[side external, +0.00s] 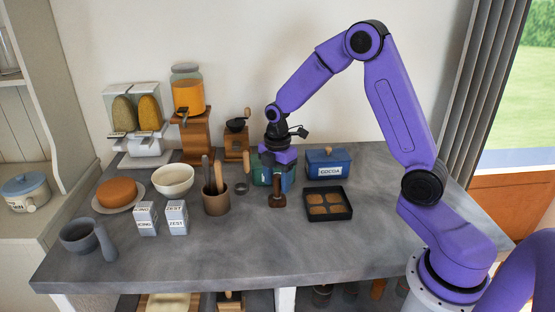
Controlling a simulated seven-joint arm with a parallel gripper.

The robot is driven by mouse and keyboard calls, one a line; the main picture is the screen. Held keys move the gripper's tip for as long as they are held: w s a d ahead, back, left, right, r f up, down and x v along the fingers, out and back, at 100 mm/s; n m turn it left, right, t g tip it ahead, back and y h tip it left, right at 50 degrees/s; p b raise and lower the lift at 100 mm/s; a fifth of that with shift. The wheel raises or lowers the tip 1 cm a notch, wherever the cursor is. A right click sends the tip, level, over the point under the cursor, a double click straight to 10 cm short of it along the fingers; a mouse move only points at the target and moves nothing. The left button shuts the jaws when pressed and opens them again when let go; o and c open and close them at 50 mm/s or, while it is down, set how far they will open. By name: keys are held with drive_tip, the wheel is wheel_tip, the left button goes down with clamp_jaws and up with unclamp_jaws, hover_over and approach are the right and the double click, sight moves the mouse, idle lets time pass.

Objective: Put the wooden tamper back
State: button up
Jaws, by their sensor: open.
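A small dark-brown wooden piece with a narrow upper part and a wider foot, which looks like the wooden tamper (278,192), stands upright on the grey counter. My gripper (279,162) is open and points down at the middle of the counter, just above and behind this piece in the picture. The fingertips are small and partly lost against the green-blue box (262,178) behind them, so I cannot tell how far apart they are from the wooden piece. I see nothing held.
A brown crock (216,203) with utensils stands left of the wooden piece; a blue cocoa box (329,164) and black tray (345,211) stand right. A wooden-handled tool (246,167) and coffee grinder (236,146) are behind. The front counter (240,255) is clear.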

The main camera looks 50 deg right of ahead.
wheel_tip(320, 180, up, 10)
drive_tip(key=shift+s+r, duration=0.1)
drive_tip(key=shift+r, duration=0.05)
drive_tip(key=s+a+m, duration=0.2)
drive_tip(key=s+a, duration=0.7)
drive_tip(key=s, duration=0.5)
drive_tip(key=s+f+m, duration=0.1)
drive_tip(key=s+m, duration=0.2)
drive_tip(key=s, duration=1.3)
drive_tip(key=shift+f, duration=0.2)
